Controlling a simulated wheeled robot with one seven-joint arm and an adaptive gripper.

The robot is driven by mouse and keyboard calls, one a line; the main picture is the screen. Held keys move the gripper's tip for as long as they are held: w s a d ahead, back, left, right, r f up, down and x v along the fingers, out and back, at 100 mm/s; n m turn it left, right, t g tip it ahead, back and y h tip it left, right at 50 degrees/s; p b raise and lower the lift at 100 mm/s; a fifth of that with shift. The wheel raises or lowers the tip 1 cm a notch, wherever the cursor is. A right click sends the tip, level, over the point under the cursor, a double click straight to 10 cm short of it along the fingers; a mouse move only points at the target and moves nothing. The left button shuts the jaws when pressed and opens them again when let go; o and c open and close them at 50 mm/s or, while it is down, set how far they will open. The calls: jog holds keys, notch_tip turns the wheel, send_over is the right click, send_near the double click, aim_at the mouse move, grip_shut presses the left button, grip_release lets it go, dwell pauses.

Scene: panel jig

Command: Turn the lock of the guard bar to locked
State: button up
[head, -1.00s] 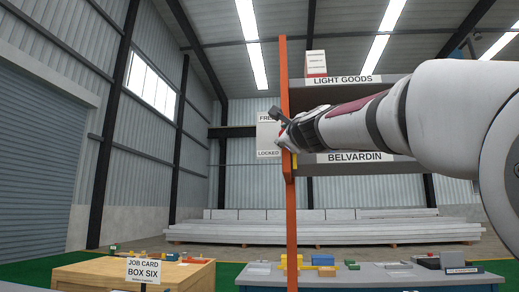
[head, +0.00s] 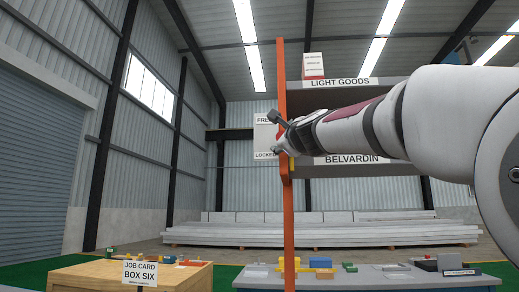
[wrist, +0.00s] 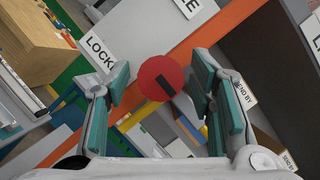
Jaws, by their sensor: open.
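In the wrist view the lock shows as a round red knob (wrist: 160,77) with a black bar mark from its middle towards the lower right. It is on or in front of an orange upright (wrist: 225,35). A white plate with a LOCKED label (wrist: 98,52) lies to its left and a partly cut-off label ending in E (wrist: 187,6) above. My gripper (wrist: 163,95) is open, with the knob seen between its teal finger pads; I cannot tell whether they touch it.
Shelves labelled LIGHT GOODS (head: 340,83) and BELVARDIN (head: 352,160) stand right of the upright, close to my arm. A wooden table (head: 85,275) and a grey table (head: 390,281) with small parts are below.

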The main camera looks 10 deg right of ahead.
jog(key=v, duration=1.2)
dwell(0.4)
jog(key=shift+f, duration=0.1)
jog(key=s+a+f+n+g+y, duration=0.2)
jog(key=s+a+f+n+g, duration=0.15)
jog(key=f+n, duration=0.4)
jog(key=s+a+f+n+g+y, duration=0.2)
jog(key=s+a+f+n+g, duration=0.15)
jog(key=f, duration=0.75)
jog(key=s+a+f+n+g+y, duration=0.25)
jog(key=s+f+n, duration=0.25)
jog(key=f+n, duration=0.3)
jog(key=s+d+f+n+g+h, duration=0.3)
jog(key=s+f+n+g, duration=0.15)
jog(key=s+f, duration=0.75)
jog(key=s+d+f+n+g+h, duration=0.25)
jog(key=s+f+g, duration=0.25)
jog(key=s+f, duration=0.65)
notch_tip(320, 180, up, 15)
jog(key=t+p, duration=0.2)
jog(key=p, duration=1.2)
jog(key=shift+w, duration=0.25)
